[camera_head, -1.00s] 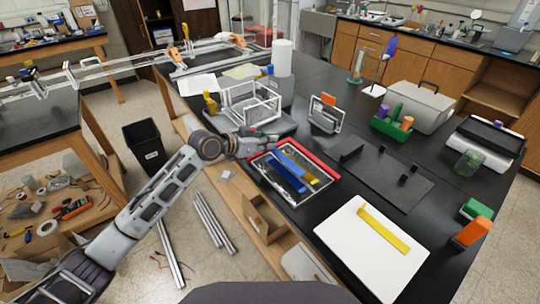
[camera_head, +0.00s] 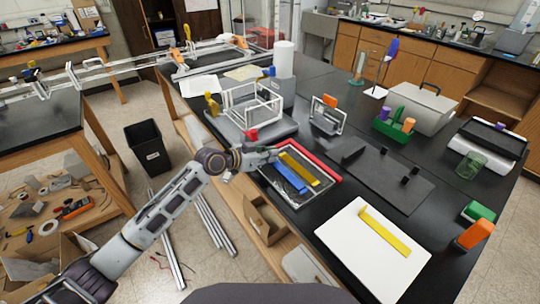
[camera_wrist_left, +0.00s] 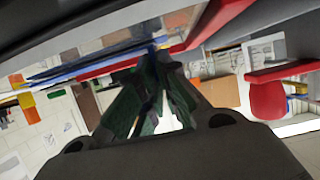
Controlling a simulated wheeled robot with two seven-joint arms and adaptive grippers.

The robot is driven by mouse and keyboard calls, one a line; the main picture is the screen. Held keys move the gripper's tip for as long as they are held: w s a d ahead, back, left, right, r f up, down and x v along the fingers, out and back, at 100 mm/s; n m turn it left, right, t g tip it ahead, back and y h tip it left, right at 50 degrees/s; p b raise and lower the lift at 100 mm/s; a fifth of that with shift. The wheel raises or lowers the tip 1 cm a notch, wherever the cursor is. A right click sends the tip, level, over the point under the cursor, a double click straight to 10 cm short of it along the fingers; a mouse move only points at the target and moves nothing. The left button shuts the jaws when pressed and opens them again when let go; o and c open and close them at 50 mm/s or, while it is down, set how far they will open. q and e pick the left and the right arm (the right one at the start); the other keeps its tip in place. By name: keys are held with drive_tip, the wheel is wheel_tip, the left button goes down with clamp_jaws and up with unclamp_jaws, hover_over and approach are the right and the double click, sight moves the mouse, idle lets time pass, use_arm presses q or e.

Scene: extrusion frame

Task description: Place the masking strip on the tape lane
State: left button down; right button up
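The masking strip appears to be the long blue strip (camera_head: 290,179), over the black tray (camera_head: 312,199) beside a yellow strip (camera_head: 303,170). I cannot tell whether it touches the tray. A blue band seen there earlier, perhaps the tape lane, is hidden now. My left gripper (camera_head: 272,153) is at the tray's upper left corner, near the strip's end. In the left wrist view the dark green fingers (camera_wrist_left: 154,58) come together at the end of the blue strip (camera_wrist_left: 95,66) and look shut on it. My right gripper is in no view.
A red bar (camera_head: 315,160) edges the tray's far side. A white board (camera_head: 352,252) with a yellow strip lies at the front right. A black plate (camera_head: 385,185) lies right of the tray.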

use_arm(q)
drive_tip(key=shift+f, duration=0.15)
drive_tip(key=c, duration=1.6)
unclamp_jaws()
drive_tip(key=shift+c, duration=0.2)
drive_tip(key=shift+v, duration=1)
drive_tip(key=v, duration=1)
drive_tip(key=shift+b, duration=0.35)
